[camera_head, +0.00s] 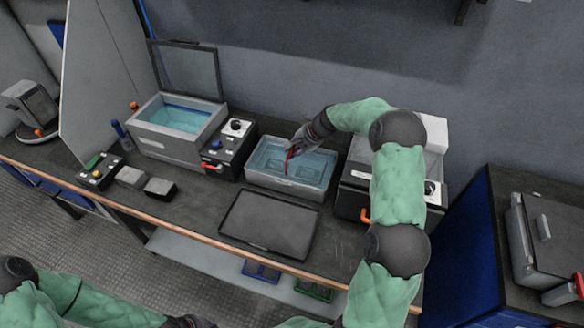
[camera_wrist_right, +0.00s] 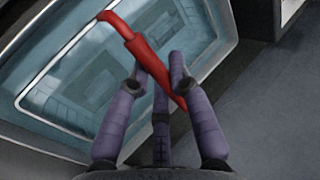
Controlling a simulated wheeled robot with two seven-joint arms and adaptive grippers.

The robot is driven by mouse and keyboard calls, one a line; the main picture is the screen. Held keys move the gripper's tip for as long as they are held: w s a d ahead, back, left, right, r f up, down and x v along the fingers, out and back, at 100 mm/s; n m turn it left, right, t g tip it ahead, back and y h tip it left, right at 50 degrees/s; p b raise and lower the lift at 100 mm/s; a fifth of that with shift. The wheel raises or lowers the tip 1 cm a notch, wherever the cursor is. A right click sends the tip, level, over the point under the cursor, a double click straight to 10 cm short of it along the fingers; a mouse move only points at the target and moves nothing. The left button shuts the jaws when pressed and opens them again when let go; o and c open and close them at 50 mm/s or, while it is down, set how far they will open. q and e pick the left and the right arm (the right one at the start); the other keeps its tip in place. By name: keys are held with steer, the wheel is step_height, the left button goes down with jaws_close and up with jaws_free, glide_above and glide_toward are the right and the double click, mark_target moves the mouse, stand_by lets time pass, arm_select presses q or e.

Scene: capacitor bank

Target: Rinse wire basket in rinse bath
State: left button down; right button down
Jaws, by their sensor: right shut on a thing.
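The rinse bath (camera_head: 257,182) is a pale grey tub of clear bluish water in the middle of the bench; its rim and water (camera_wrist_right: 60,85) fill the left of the right wrist view. My right gripper (camera_head: 294,152) is over the bath, shut on a red handle (camera_wrist_right: 146,56), which I take as the wire basket's handle. The handle slants between the fingertips (camera_wrist_right: 158,78), its bent end over the water.
A larger tank (camera_head: 165,150) with a raised lid stands left, beside a dark control box (camera_head: 226,150). A black tray (camera_head: 268,224) lies in front of the bath. Another unit (camera_head: 352,184) stands right, partly behind my right arm. Grey blocks (camera_head: 130,177) lie at the left.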

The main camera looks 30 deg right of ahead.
steer(key=shift+r, duration=0.2)
steer(key=shift+r+p, duration=3.45)
steer(key=shift+r, duration=1.5)
